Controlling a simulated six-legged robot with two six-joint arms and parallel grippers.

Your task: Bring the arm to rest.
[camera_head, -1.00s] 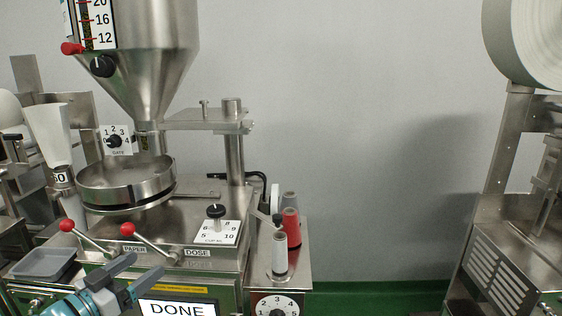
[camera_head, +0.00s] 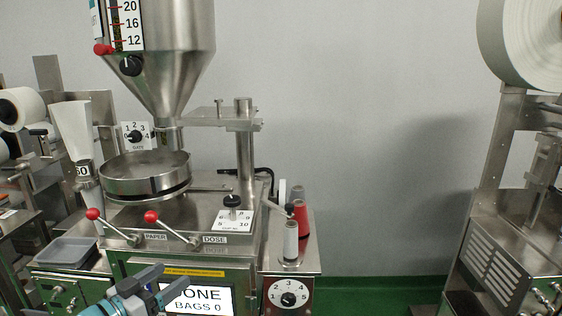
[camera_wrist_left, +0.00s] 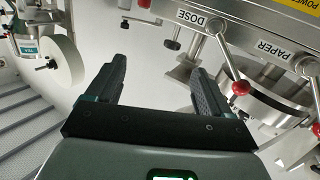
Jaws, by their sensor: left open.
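My left gripper (camera_head: 159,285) is at the bottom of the head view, in front of the machine's lower front, and overlaps the left part of the lit screen (camera_head: 206,300). In the left wrist view its two dark fingers (camera_wrist_left: 152,88) stand wide apart with nothing between them. The teabag machine has a steel hopper (camera_head: 166,62), a round pan (camera_head: 146,176), and two red-knobbed levers marked PAPER (camera_head: 93,214) and DOSE (camera_head: 151,217). The DOSE lever's red knob (camera_wrist_left: 241,88) also shows right of the fingers in the left wrist view, apart from them. My right gripper is not visible.
A grey tray (camera_head: 68,250) sits left of the levers. Thread spools, one red (camera_head: 301,220) and one white (camera_head: 290,241), stand on the machine's right side. A second machine (camera_head: 515,240) with a large paper roll (camera_head: 520,45) is at right. Clear wall and green floor lie between.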

